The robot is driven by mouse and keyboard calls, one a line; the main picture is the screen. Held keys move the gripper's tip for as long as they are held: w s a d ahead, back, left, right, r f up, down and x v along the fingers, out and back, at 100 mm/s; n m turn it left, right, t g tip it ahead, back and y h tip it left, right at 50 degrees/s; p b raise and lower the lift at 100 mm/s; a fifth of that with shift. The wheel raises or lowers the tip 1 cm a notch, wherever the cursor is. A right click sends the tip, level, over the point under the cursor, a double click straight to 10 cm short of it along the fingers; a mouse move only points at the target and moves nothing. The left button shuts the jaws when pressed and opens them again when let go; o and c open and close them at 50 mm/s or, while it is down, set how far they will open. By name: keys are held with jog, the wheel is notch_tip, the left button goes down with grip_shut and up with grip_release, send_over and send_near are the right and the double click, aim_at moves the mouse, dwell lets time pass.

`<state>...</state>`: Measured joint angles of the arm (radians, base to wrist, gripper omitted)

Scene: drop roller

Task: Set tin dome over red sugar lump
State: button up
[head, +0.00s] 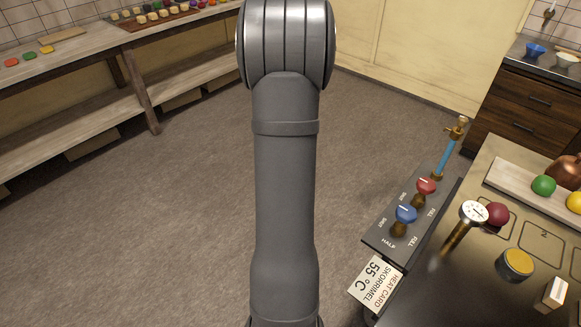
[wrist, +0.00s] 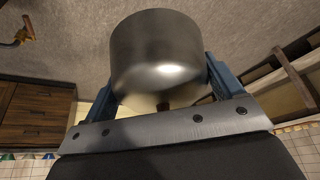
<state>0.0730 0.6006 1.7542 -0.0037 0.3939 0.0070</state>
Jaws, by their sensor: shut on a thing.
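The tin dome (wrist: 158,50) is a shiny grey metal cup shape in the wrist view. My gripper (wrist: 165,85) is shut on it, with a blue finger at each side. My gripper is outside the head view, where only my arm shows. I cannot make out the red sugar lump for certain. A small flat red piece (head: 11,62) lies on the left bench, beside a green piece (head: 29,55) and a yellow one (head: 46,50).
Open floor lies between.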

jog(key=d+r+m+h, duration=0.1)
jog(key=d+r+m, duration=0.1)
jog(key=d+r, duration=0.55)
jog(key=d+r+m, duration=0.2)
jog(key=d+r, duration=0.2)
jog(key=d, duration=0.7)
jog(key=s+d+r+m+h, duration=0.1)
jog(key=s+d+r, duration=0.35)
jog(key=d, duration=0.25)
jog(key=s+d+r+m+g, duration=0.1)
jog(key=s+d+r+m, duration=0.15)
jog(key=d+r, duration=0.4)
jog(key=s+d+r+h, duration=0.1)
jog(key=s+d+r, duration=0.3)
jog(key=d, duration=0.4)
send_over(502, 208)
notch_tip(502, 208, down, 8)
jog(key=f, duration=0.1)
jog(key=shift+n+y, duration=0.3)
jog(key=shift+n, duration=0.15)
jog(key=shift+a+f, duration=0.1)
jog(key=shift+f, duration=4.8)
jog(key=o, duration=0.9)
